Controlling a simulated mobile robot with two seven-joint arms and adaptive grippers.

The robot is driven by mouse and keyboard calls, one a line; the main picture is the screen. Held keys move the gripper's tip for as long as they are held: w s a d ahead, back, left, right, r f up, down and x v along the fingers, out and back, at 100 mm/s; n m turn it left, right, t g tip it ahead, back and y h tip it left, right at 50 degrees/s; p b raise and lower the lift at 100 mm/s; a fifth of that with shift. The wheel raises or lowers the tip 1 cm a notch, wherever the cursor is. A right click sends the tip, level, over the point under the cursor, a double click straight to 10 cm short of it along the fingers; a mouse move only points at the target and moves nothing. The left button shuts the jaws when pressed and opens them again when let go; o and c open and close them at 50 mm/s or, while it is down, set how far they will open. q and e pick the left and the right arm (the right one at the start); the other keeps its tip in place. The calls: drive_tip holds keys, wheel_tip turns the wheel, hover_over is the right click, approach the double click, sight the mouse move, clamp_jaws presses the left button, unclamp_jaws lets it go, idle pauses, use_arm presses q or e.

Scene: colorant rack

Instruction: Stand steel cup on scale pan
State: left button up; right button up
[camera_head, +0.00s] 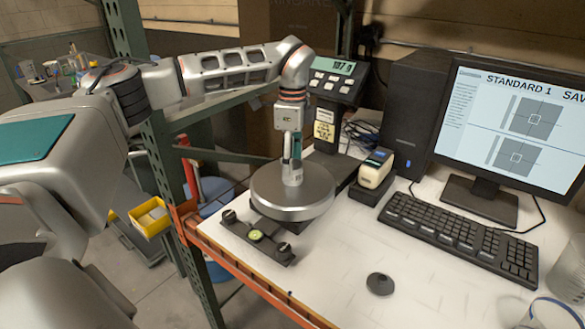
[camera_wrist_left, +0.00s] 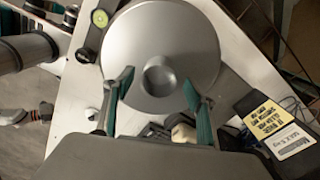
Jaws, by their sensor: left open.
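The round steel scale pan (camera_head: 310,204) is on the bench's left side, and the steel cup (camera_head: 294,178) stands upright on it near the middle. In the left wrist view the cup (camera_wrist_left: 160,79) shows as a small round shape on the bare pan (camera_wrist_left: 165,35). My left gripper (camera_head: 291,163) points down over the pan, right at the cup. In the wrist view its green fingers (camera_wrist_left: 158,88) are spread, with the cup between them and gaps on both sides. The gripper partly hides the cup in the head view. My right gripper is not in view.
The scale's display (camera_head: 333,67) stands behind the pan and shows a reading in grams. A small label printer or similar device (camera_head: 376,170), a keyboard (camera_head: 456,235) and a monitor (camera_head: 520,120) stand to the right. A dark disc (camera_head: 380,284) lies on the otherwise clear front bench.

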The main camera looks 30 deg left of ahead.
use_arm(q)
wheel_tip(320, 180, up, 10)
drive_tip(key=shift+b, duration=0.35)
idle(0.4)
